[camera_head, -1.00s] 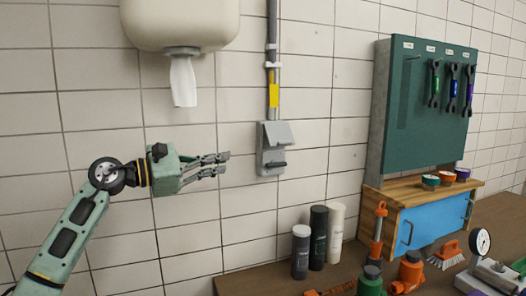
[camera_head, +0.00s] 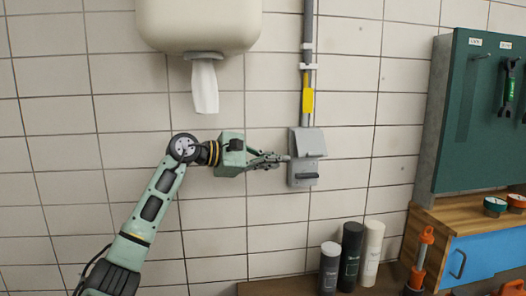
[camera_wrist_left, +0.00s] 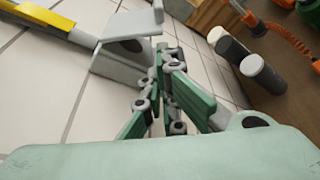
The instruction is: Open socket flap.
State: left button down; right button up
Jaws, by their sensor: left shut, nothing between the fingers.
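The grey wall socket (camera_head: 303,179) is on the white tiled wall below a conduit. Its flap (camera_head: 309,143) at the top stands tilted out from the box, with a dark part showing below it. The socket (camera_wrist_left: 118,65) and the jutting flap (camera_wrist_left: 128,24) also show in the left wrist view. My left gripper (camera_head: 285,158) is shut and empty, with its fingertips at the socket's left edge, just below the flap. In the left wrist view its fingers (camera_wrist_left: 166,58) are close beside the flap; I cannot tell whether they touch. My right gripper is not in view.
A towel dispenser (camera_head: 199,25) with hanging paper (camera_head: 205,88) is above my left arm. Several bottles, including a black one (camera_head: 351,256), stand on the bench below the socket. A green tool board (camera_head: 470,130) is at the right.

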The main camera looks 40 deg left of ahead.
aim_at(307, 154)
pick_arm(q)
jog(key=d+r+n+p, duration=0.1)
jog(key=p, duration=0.1)
jog(key=d+r+n+g+p, duration=0.1)
jog(key=d+n+p, duration=0.1)
jog(key=d+r+n+g+h+p, duration=0.1)
jog(key=d+p, duration=0.1)
jog(key=shift+d+r+n, duration=0.2)
jog(key=shift+r+n, duration=0.05)
jog(key=shift+n, duration=0.05)
jog(key=shift+s+d+r+p, duration=0.2)
jog(key=shift+r+p, duration=0.2)
jog(key=shift+r, duration=0.2)
jog(key=shift+s+d+r+p, duration=0.15)
jog(key=shift+r+p, duration=0.25)
jog(key=shift+r, duration=0.2)
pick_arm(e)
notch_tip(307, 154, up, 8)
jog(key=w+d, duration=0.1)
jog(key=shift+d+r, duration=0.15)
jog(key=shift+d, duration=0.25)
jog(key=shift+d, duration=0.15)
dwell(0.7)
pick_arm(q)
jog(key=shift+s+d, duration=0.1)
jog(key=shift+d, duration=0.05)
